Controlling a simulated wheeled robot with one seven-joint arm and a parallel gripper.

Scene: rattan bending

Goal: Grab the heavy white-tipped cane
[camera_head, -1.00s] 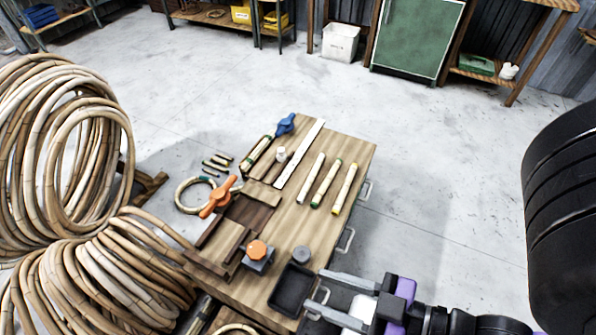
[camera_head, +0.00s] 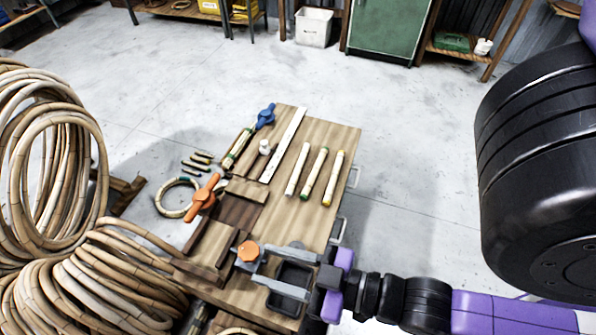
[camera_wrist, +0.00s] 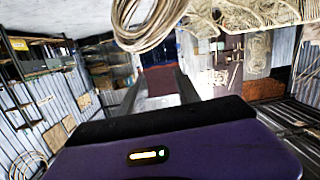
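Three short canes lie side by side on the wooden workbench (camera_head: 345,140). The leftmost cane (camera_head: 298,169) has pale, white-looking ends; the middle cane (camera_head: 313,173) has green ends and the right cane (camera_head: 334,178) has yellow ends. Weight cannot be told by sight. My gripper (camera_head: 258,264) is open and empty, fingers pointing left, over the near part of the bench. It is nearer to me than the canes and apart from them. In the wrist view its two fingers (camera_wrist: 155,90) are spread; I cannot make out the canes there.
An orange-knobbed block (camera_head: 249,251) and black tray (camera_head: 291,275) are by my fingers. An orange clamp (camera_head: 203,198), blue clamp (camera_head: 265,117) and flat pale strip (camera_head: 283,146) are farther along the bench. Rattan coils (camera_head: 85,275) crowd the left.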

